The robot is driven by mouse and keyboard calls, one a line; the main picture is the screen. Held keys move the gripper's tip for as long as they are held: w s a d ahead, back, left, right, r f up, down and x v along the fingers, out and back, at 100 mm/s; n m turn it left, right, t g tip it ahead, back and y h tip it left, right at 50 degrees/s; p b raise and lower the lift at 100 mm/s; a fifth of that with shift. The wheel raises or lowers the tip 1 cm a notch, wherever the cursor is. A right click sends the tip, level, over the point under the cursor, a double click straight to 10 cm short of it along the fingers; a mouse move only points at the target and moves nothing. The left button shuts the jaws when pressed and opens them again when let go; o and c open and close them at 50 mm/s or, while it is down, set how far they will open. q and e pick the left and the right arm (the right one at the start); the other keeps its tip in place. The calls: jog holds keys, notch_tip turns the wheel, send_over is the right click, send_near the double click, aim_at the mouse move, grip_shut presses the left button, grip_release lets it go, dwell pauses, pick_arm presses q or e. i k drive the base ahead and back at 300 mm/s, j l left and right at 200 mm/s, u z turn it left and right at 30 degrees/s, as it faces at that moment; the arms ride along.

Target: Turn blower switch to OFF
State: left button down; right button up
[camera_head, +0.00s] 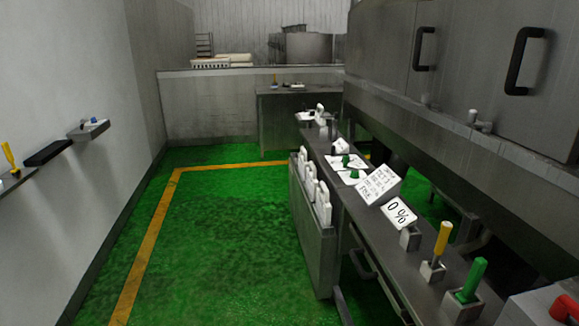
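No switch in view carries a legible blower label, so I cannot tell which one is the blower switch. On the long grey console (335,187) at right stand a green-handled lever (470,279) and a yellow-handled lever (441,243), both roughly upright on small metal bases. Farther back on the console are two small green knobs, a nearer one (352,174) and a farther one (345,160), on white plates. A white sign reading "0 %" (400,214) stands behind the yellow lever. Neither of my grippers is in view.
A red-topped box (564,308) sits at the bottom right corner. Large steel cabinets (470,60) rise behind the console. White clipboards (314,185) hang on its left side. The green floor (220,225) with a yellow line is clear. A wall shelf (88,129) projects at left.

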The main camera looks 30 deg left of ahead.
aim_at(353, 175)
jog(key=u, duration=0.6)
jog(key=i+j, duration=0.25)
jog(key=i, duration=0.2)
jog(key=i+j, duration=0.3)
jog(key=i, duration=0.15)
